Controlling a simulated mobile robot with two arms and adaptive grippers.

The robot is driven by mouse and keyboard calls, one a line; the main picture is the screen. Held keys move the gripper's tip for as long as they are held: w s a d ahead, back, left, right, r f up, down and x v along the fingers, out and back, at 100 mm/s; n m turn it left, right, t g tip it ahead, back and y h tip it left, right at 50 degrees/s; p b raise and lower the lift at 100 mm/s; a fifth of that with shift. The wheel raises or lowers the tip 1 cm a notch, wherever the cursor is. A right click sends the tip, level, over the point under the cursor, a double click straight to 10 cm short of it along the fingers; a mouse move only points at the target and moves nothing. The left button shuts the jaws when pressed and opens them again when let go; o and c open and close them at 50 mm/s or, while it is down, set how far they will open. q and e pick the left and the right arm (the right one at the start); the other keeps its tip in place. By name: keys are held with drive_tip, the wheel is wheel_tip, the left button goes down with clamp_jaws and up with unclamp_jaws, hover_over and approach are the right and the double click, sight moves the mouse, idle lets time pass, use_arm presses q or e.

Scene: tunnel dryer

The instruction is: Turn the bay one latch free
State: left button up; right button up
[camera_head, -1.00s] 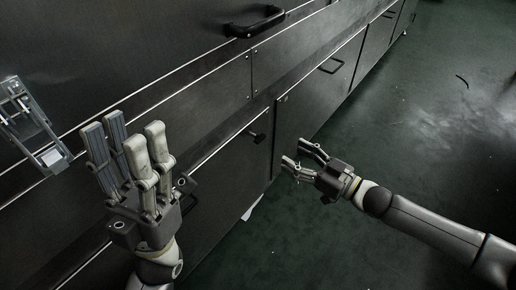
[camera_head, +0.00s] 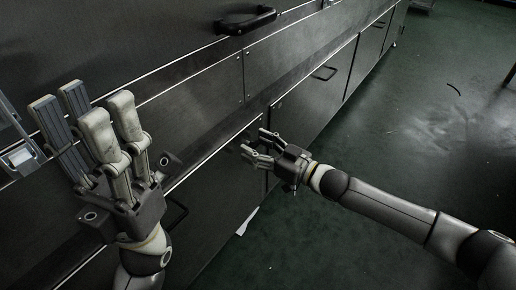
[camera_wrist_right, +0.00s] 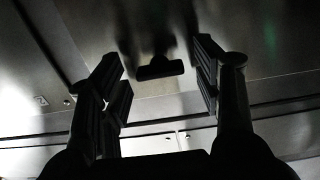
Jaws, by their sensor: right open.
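A black T-shaped latch (camera_wrist_right: 160,69) shows in the right wrist view, its bar lying crosswise on a dark metal panel. It sits between the fingers of my right gripper (camera_wrist_right: 160,82), which is open, with a gap on both sides of the bar. In the head view my right gripper (camera_head: 255,145) is at the lower cabinet door, and its fingers mostly hide the latch. Whether any finger touches it I cannot tell. My left gripper (camera_head: 84,104) is open and empty, its fingers pointing up in front of the cabinet at left.
A large black bar handle (camera_head: 246,20) sticks out of the upper panel. Another handle (camera_head: 327,72) is on a door further along. A dark knob (camera_head: 171,159) shows beside my left gripper. A metal bracket (camera_head: 20,155) is at the left edge. The green floor (camera_head: 420,130) at right is open.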

drive_tip(key=c, duration=1)
